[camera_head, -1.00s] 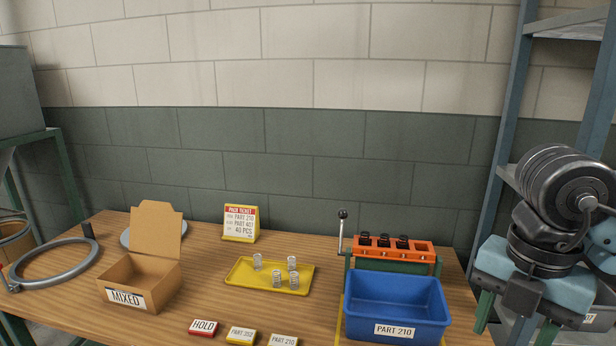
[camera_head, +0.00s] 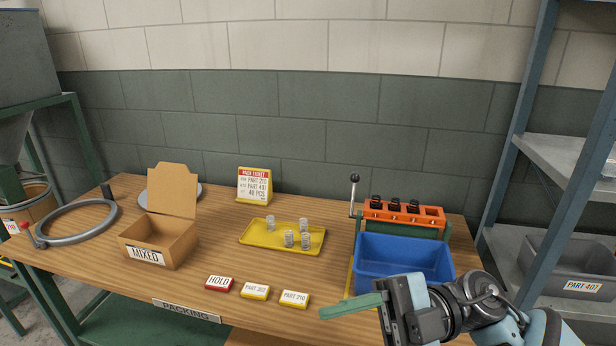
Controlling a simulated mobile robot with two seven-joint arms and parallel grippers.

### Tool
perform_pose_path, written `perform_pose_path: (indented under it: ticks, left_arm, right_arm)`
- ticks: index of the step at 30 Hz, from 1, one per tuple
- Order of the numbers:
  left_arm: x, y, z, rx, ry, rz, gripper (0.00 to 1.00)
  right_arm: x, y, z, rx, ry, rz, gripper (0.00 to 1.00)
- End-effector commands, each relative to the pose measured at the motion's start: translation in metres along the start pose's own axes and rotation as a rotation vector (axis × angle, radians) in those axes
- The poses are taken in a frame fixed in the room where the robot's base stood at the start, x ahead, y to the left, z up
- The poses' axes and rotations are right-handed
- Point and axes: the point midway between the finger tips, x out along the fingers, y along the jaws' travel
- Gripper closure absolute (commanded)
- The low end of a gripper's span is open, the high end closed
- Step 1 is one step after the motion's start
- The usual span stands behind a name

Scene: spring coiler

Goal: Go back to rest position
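My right gripper (camera_head: 354,306) comes in from the lower right, in front of the blue bin, with a green finger pointing left. Only one finger shows clearly, so its opening cannot be judged; no held object is visible. My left gripper is out of view. The blue bin (camera_head: 402,255) stands on the right of the table, its front lower part and label hidden by my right arm. A yellow tray (camera_head: 258,239) with several coil springs (camera_head: 289,239) lies mid-table. The orange fixture (camera_head: 404,217) with a lever stands behind the bin.
An open cardboard box (camera_head: 155,243) marked MIXED and a grey ring (camera_head: 72,236) are on the left. HOLD (camera_head: 219,283) and part-number blocks (camera_head: 255,291) line the front edge. A pack ticket (camera_head: 254,184) stands behind the tray. A shelf rack (camera_head: 560,150) rises at right.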

Motion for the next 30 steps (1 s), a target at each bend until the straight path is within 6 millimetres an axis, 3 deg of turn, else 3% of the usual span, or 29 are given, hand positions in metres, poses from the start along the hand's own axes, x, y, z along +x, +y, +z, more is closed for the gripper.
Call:
perform_pose_path:
  ticks: [4, 8, 11, 14, 17, 21, 25, 30]
  left_arm:
    - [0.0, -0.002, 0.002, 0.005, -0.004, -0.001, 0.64]
    - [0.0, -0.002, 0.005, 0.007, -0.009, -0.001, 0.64]
    - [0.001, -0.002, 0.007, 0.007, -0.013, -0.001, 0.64]
    - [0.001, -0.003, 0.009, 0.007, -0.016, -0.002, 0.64]
    - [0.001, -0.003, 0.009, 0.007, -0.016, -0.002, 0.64]
    - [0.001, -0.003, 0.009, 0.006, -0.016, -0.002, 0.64]
    - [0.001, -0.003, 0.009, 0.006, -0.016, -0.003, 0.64]
    - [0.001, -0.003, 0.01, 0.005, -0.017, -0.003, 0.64]
  right_arm:
    - [-0.012, 0.017, 0.023, 0.021, 0.045, 0.369, 0.5]
    - [-0.041, 0.021, 0.055, 0.064, -0.009, 0.68, 0.5]
    - [-0.069, 0.01, 0.087, 0.121, -0.104, 0.903, 0.5]
    - [-0.101, -0.016, 0.122, 0.202, -0.24, 1.102, 0.5]
    - [-0.132, -0.059, 0.156, 0.308, -0.411, 1.265, 0.5]
    - [-0.165, -0.136, 0.193, 0.479, -0.663, 1.41, 0.5]
    - [-0.183, -0.217, 0.212, 0.653, -0.887, 1.472, 0.5]
    - [-0.19, -0.315, 0.216, 0.868, -1.126, 1.471, 0.5]
